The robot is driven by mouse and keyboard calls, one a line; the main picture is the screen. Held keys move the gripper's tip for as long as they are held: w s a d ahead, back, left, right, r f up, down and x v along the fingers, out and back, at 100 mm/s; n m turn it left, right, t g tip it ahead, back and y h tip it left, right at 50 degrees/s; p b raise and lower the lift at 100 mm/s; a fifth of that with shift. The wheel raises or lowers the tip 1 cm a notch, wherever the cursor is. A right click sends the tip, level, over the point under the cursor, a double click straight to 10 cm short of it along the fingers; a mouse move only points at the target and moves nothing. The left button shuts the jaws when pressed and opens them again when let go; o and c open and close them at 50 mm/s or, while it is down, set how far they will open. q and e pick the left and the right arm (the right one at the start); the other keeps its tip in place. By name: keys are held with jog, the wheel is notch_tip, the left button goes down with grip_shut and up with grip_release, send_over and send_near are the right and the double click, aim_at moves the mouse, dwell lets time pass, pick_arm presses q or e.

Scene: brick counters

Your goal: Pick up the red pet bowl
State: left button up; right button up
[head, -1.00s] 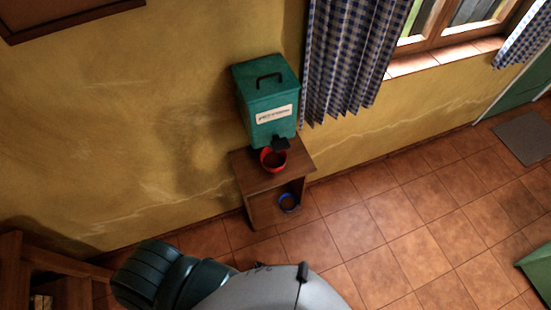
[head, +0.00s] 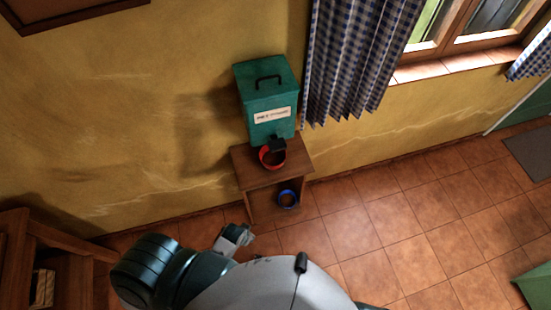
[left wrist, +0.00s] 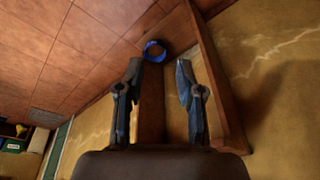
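The red pet bowl (head: 266,162) sits on top of a small wooden stand (head: 246,162) against the yellow wall. It is under the black spout of a teal pet-food dispenser (head: 268,100), which partly covers its rim. My left gripper (head: 243,236) is low in front of the stand, apart from the bowl. In the left wrist view my left gripper (left wrist: 158,70) is open and empty, and the red bowl does not show there. My right gripper is not in view.
A blue bowl (head: 287,199) is at the bottom of the stand; it also shows beyond the fingertips in the left wrist view (left wrist: 154,46). A wooden piece of furniture (head: 65,270) is at lower left. A checked curtain (head: 350,65) hangs right of the dispenser.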

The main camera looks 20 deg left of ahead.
pick_arm(q)
jog(key=w+r+m+t+h, duration=0.15)
jog(key=w+r, duration=0.35)
jog(key=r, duration=0.8)
notch_tip(320, 180, up, 9)
jog(key=m+h+p, duration=0.1)
jog(key=m+h, duration=0.1)
jog(key=m, duration=0.7)
send_over(275, 167)
jog(key=s+a, duration=0.4)
jog(key=s, duration=0.3)
jog(key=shift+t, duration=0.45)
jog(key=x, duration=1)
jog(key=shift+a+f, duration=0.25)
jog(key=shift+f, duration=0.1)
jog(key=shift+w+d+f+p, duration=0.3)
jog(key=shift+w+d+f, duration=0.1)
jog(key=shift+d+f, duration=0.25)
jog(key=w+f, duration=0.2)
jog(key=f, duration=0.1)
jog(key=shift+d, duration=0.1)
jog(key=shift+w+f, duration=0.1)
jog(key=shift+f, duration=0.35)
jog(key=c, duration=0.4)
grip_shut()
jog(key=shift+d, duration=0.1)
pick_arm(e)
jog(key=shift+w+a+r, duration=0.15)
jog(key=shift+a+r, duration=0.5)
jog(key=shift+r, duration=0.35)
